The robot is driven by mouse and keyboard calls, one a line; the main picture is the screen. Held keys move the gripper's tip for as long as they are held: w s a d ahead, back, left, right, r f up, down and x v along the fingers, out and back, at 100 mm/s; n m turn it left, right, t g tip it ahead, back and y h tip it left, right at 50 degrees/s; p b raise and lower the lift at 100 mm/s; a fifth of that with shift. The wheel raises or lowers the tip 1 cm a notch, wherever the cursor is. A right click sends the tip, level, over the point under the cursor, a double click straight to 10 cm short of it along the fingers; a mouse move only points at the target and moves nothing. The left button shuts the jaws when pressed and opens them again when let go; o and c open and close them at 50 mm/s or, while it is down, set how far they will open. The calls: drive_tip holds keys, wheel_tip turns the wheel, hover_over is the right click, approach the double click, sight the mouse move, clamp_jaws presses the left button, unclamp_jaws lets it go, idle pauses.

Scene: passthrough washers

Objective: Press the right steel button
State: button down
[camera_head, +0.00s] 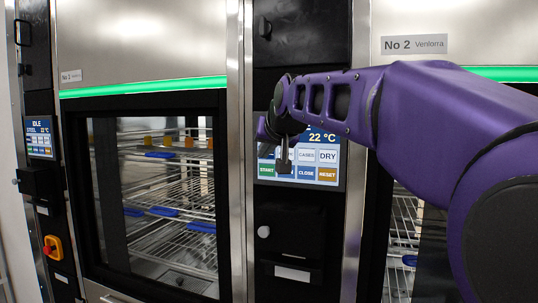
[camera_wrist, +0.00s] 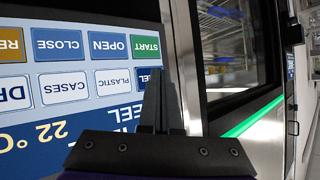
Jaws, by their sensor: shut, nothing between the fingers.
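The right control panel (camera_head: 333,149) is lit and reads 22 °C, with two rows of buttons. In the wrist view it appears upside down. In the head view my gripper (camera_head: 284,165) hangs in front of the panel's left half, hiding parts of the buttons. My gripper's fingers, also in the wrist view (camera_wrist: 160,80), are together and empty. I cannot tell whether they touch the panel.
The green start button (camera_wrist: 145,48) and open button (camera_wrist: 109,46) lie close by. A left panel (camera_head: 40,137) reads "IDLE". A washer with a glass door (camera_head: 155,200) and wire racks stands left. A dark box with a round knob (camera_head: 264,232) sits below the right panel.

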drive_tip(key=shift+s+a, duration=0.15)
drive_tip(key=shift+s, duration=0.3)
drive_tip(key=s, duration=0.1)
drive_tip(key=s+a+b, duration=0.1)
drive_tip(key=s, duration=0.1)
drive_tip(key=s+b, duration=0.1)
drive_tip(key=s, duration=0.1)
drive_tip(key=shift+a+r, duration=0.15)
drive_tip(key=shift+a, duration=0.25)
drive_tip(key=shift+w, duration=0.1)
